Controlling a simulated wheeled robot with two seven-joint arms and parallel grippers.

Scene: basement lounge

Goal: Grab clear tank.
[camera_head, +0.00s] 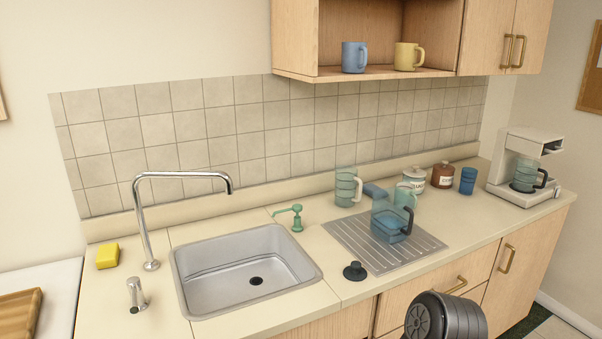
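A clear, blue-tinted container (388,224) with a dark handle stands on the ribbed drainboard (352,237) right of the sink. A taller clear vessel (346,187) with bands around it stands behind it to the left, near the wall. Another clear vessel (404,195) shows partly behind the blue-tinted container. I cannot tell for sure which of these is the clear tank. Neither of my grippers shows; only a dark rounded part, likely of my arm, is at the bottom right.
The sink (190,290) and tall faucet (146,222) are at left. A black stopper (355,271) lies at the drainboard's front. Cabinets hang above.

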